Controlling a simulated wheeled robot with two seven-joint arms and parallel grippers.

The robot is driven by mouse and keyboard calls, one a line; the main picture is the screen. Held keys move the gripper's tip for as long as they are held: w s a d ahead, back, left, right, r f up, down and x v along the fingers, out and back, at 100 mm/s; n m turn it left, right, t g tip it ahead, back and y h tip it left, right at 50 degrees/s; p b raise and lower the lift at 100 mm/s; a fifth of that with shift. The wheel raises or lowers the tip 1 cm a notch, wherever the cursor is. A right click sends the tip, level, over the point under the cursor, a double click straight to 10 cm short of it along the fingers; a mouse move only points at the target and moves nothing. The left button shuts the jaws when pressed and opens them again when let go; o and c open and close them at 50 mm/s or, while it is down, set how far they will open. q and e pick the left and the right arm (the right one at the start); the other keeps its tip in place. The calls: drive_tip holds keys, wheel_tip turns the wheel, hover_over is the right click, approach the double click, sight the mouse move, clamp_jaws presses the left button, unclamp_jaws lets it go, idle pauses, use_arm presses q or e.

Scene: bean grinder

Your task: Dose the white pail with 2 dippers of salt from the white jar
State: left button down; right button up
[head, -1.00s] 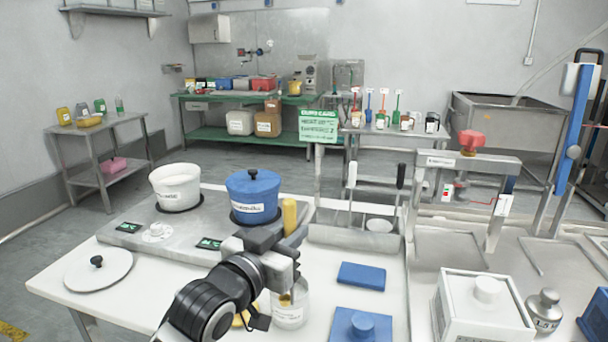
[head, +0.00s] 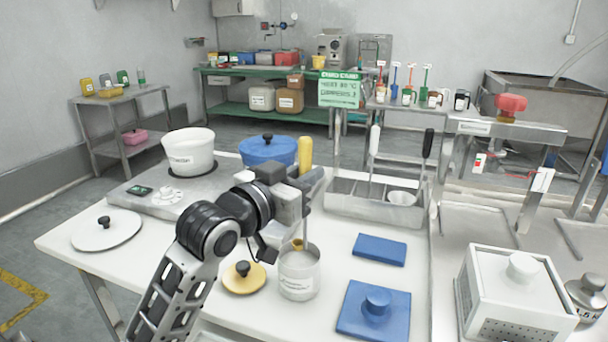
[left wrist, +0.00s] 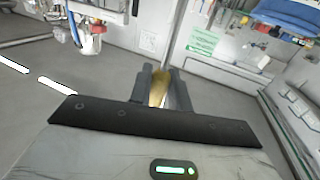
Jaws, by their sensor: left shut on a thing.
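The white pail (head: 188,152) stands open on the grey unit at the left, with a label on its front; its contents are hidden. The white jar (head: 299,277) stands open on the white table, labelled, with a grey-white interior. My left gripper (head: 298,196) is above the jar and shut on the yellow-handled dipper (head: 306,155). The dipper is upright, its thin shaft running down to the jar, with a yellowish part at the mouth. The left wrist view shows the yellow handle (left wrist: 158,92) between the fingers (left wrist: 158,88). I cannot tell what the dipper holds. My right gripper is out of view.
A blue lidded pot (head: 268,150) stands beside the white pail. A yellow lid (head: 243,279) lies left of the jar, a white lid (head: 106,231) farther left. A blue pad (head: 380,250), a blue lid (head: 374,312), a utensil tray (head: 345,201) and a white box (head: 512,298) are right.

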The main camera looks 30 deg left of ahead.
use_arm(q)
wheel_tip(320, 180, down, 7)
drive_tip(key=b, duration=0.4)
drive_tip(key=shift+f, duration=0.4)
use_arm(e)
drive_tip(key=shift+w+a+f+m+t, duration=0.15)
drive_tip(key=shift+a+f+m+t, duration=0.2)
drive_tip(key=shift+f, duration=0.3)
use_arm(q)
drive_tip(key=shift+r, duration=0.1)
